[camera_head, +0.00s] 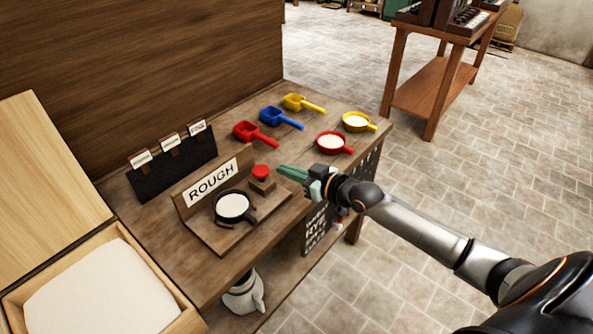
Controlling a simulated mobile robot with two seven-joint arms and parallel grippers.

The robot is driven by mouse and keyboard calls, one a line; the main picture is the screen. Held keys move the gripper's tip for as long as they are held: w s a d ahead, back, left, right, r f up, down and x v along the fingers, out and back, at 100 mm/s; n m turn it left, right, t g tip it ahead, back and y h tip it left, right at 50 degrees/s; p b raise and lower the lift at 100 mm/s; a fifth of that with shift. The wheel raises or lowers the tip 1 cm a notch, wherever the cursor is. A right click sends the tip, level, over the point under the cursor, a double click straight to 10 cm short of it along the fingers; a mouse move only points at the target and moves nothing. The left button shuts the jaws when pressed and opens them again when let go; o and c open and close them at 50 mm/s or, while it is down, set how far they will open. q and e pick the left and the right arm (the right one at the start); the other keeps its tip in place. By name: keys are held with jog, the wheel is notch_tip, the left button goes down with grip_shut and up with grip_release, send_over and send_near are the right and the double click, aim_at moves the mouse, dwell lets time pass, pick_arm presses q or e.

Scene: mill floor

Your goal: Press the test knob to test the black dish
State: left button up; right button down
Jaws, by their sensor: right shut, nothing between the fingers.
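The black dish (234,207) holds something white and sits on the wooden test stand (223,240), in front of its white sign reading "ROUGH" (213,182). The red test knob (261,172) stands on a small wooden block at the right end of the stand. My right gripper (281,170) comes in from the right with its green fingers shut and empty. In the picture its fingertips are just right of the knob; I cannot tell whether they touch it. My left gripper is not in view.
Red (255,134), blue (281,118) and yellow (303,103) scoops lie at the back of the table. A red dish (333,143) and a yellow dish (357,122) stand at the right edge. An open wooden box (176,325) is at the lower left.

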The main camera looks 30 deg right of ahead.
jog(key=shift+v, duration=1.35)
jog(key=shift+f, duration=0.1)
jog(key=s+a+f+g+h, duration=0.1)
jog(key=s+a+f, duration=0.3)
jog(key=s+f, duration=0.3)
jog(key=s+a+f+m+g+h, duration=0.1)
jog(key=s+a+f+g, duration=0.1)
jog(key=s+a+f, duration=0.2)
jog(key=s+a+f+m+g, duration=0.1)
jog(key=s+a+f, duration=0.3)
jog(key=s+f, duration=0.6)
jog(key=s, duration=0.3)
jog(key=shift+s+f+g+h, duration=0.3)
jog(key=shift+g+h, duration=0.1)
